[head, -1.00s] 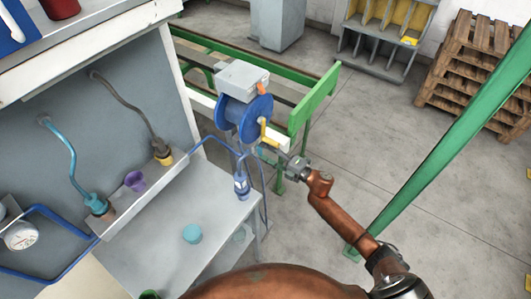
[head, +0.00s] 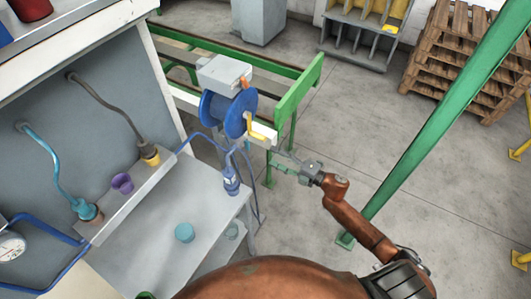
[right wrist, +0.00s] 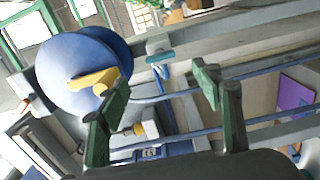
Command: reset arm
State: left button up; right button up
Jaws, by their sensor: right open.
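The blue wheel (right wrist: 75,72) and yellow handle (right wrist: 93,80) show beyond and beside the left finger. My left gripper is not in view.
A green slanted post (head: 440,125) stands right of my right arm. Wooden pallets (head: 465,60) are behind. Floor between is clear.

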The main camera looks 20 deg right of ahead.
jog(key=shift+s+d, duration=0.4)
jog(key=shift+s, duration=0.15)
